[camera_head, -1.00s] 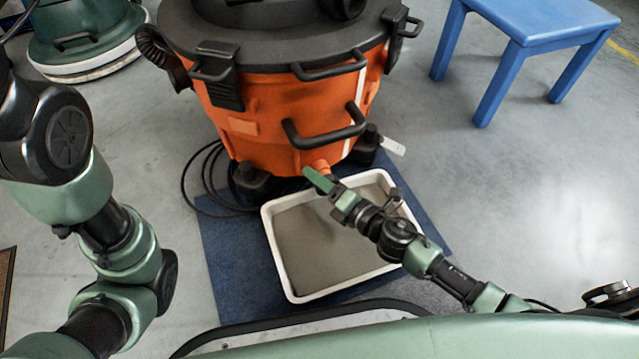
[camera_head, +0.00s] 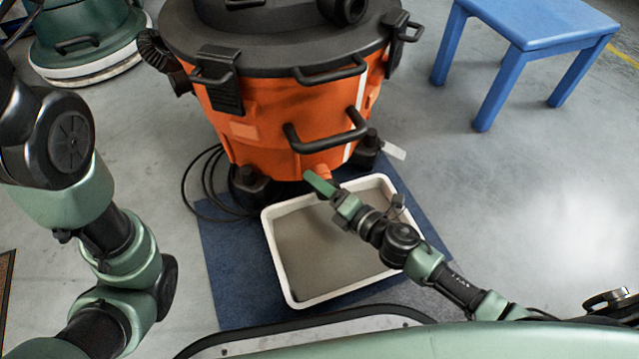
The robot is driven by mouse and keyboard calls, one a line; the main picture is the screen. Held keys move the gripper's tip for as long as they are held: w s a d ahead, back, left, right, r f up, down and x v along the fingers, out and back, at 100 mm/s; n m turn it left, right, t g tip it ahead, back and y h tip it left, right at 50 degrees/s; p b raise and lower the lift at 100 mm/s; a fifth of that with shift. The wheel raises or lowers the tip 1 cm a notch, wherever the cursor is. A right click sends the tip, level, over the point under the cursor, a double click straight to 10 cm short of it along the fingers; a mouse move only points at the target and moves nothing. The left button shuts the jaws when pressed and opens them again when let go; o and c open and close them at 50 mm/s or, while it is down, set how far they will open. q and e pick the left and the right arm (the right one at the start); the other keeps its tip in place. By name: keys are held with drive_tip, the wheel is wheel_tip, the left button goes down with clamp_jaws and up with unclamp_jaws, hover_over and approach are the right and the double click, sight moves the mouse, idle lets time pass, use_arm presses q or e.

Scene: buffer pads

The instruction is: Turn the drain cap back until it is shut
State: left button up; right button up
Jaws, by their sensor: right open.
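The orange drum vacuum (camera_head: 270,130) stands behind the white tray. Its short orange drain stub (camera_head: 323,172) shows low on the front, just beyond my right gripper. I cannot make out the drain cap as a separate part; the gripper covers part of that area. My right gripper (camera_head: 319,184) is open, with its green finger close to the stub. I cannot tell whether it touches the stub. My left arm shows at the left, but its gripper is out of view.
The white tray (camera_head: 290,288), with a grey inside, lies on a blue mat (camera_head: 222,265) under the right gripper. A black hose or cable (camera_head: 188,185) curls at the left. A blue stool (camera_head: 530,25) stands at the upper right. A green machine (camera_head: 85,30) stands at the upper left.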

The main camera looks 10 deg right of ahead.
drive_tip(key=p+v, duration=0.2)
drive_tip(key=v, duration=0.5)
drive_tip(key=shift+s, duration=0.15)
drive_tip(key=shift+d, duration=0.1)
